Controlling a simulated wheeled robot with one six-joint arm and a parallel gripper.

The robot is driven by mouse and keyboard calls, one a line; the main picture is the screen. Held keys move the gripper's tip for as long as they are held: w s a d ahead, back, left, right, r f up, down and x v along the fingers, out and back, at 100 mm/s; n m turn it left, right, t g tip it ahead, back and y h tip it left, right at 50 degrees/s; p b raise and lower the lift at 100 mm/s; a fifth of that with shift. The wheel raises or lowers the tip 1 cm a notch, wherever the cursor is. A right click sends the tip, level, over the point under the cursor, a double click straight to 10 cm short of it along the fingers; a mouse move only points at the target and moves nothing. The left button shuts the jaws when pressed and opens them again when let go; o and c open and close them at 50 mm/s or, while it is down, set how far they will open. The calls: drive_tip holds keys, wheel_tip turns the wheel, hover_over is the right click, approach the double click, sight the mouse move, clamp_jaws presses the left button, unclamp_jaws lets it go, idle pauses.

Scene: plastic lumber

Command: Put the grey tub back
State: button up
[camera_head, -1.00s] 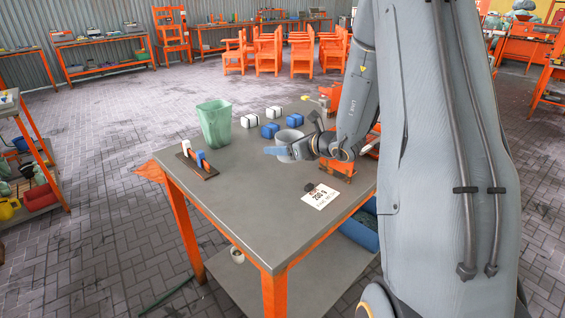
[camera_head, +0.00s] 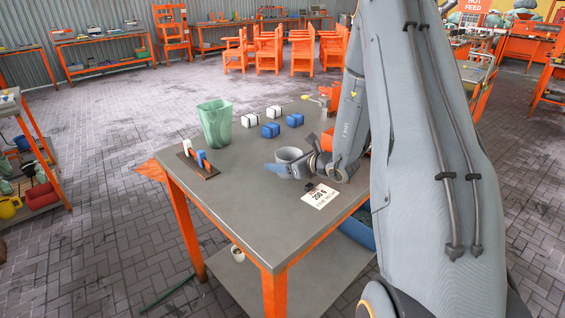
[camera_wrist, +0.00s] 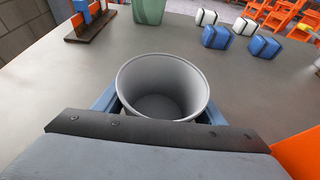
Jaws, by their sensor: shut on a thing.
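The grey tub (camera_head: 288,157) is a round, open-topped cup, upright at the right part of the grey table (camera_head: 240,215) in the head view. My gripper (camera_head: 284,170) has its blue fingers on either side of it. In the wrist view the tub (camera_wrist: 163,85) looks empty, and my gripper (camera_wrist: 160,112) is shut on it, with the fingers along its left and right sides. The near lower wall is hidden by my gripper body. I cannot tell whether the tub's base touches the tabletop.
A green bin (camera_head: 215,125) stands at the back left, by a brown board (camera_head: 198,165) with white and blue pieces. Several white and blue blocks (camera_head: 271,130) lie behind the tub. A card marked 250 g (camera_head: 320,195) lies near the right edge. The table's front middle is clear.

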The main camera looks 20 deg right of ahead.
drive_tip(key=o, duration=1.1)
drive_tip(key=shift+o, duration=0.2)
drive_tip(key=shift+r, duration=0.1)
drive_tip(key=b+v, duration=0.1)
drive_tip(key=v, duration=1.1)
drive_tip(key=shift+d, duration=0.1)
